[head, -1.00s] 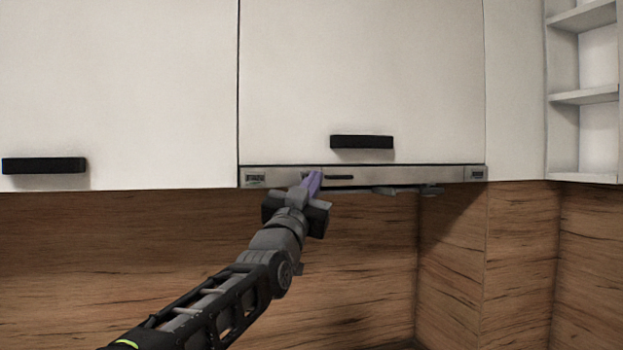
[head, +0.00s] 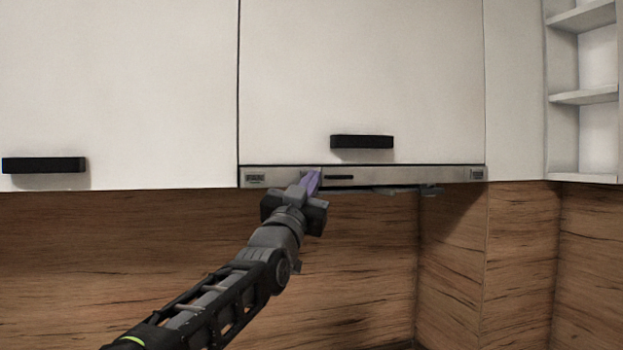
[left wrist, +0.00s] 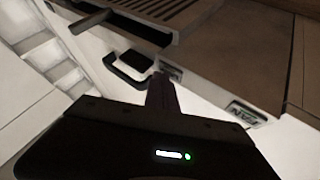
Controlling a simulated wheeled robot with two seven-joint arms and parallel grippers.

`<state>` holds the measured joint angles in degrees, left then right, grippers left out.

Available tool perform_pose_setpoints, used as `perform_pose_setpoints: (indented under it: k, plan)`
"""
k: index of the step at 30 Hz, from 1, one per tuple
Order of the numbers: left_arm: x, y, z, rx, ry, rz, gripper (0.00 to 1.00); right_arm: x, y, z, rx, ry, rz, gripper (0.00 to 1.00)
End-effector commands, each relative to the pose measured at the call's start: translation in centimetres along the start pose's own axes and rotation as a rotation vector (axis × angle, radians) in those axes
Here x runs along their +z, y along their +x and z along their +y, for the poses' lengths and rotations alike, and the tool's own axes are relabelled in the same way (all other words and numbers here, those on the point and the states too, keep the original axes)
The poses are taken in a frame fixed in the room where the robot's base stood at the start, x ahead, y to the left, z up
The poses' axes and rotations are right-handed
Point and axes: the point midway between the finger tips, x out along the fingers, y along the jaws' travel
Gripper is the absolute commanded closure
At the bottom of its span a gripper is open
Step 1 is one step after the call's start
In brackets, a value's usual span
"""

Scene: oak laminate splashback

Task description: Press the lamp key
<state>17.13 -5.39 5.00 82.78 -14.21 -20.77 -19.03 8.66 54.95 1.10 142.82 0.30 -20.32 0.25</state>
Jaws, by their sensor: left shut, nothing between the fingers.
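The range hood's thin metal front strip (head: 420,175) runs under the white wall cabinet. It has a small dark marked panel (head: 255,178) at its left end, another (head: 477,174) at its right end, and a dark slot (head: 352,177) in between. My left gripper (head: 314,178) is shut and empty, its purple fingertips against or just in front of the strip, left of the slot. In the left wrist view its fingers (left wrist: 162,92) end at the strip beside a small dark marking (left wrist: 170,73). I cannot tell which marking is the lamp key, or whether the tips touch it. My right gripper is out of view.
A black handle (head: 362,142) sticks out of the cabinet door just above the strip. Another handle (head: 44,165) is on the left door. Open shelves (head: 583,97) stand at the right.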

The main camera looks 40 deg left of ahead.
Motion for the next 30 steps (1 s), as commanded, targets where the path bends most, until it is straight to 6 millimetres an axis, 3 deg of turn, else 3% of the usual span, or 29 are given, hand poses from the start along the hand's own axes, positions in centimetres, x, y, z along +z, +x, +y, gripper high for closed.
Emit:
perform_pose_setpoints:
  k: [30]
  plan:
    - [-1.0, -1.4, 1.0, 0.0, -0.002, 0.002, 1.0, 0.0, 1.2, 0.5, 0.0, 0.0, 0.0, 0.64]
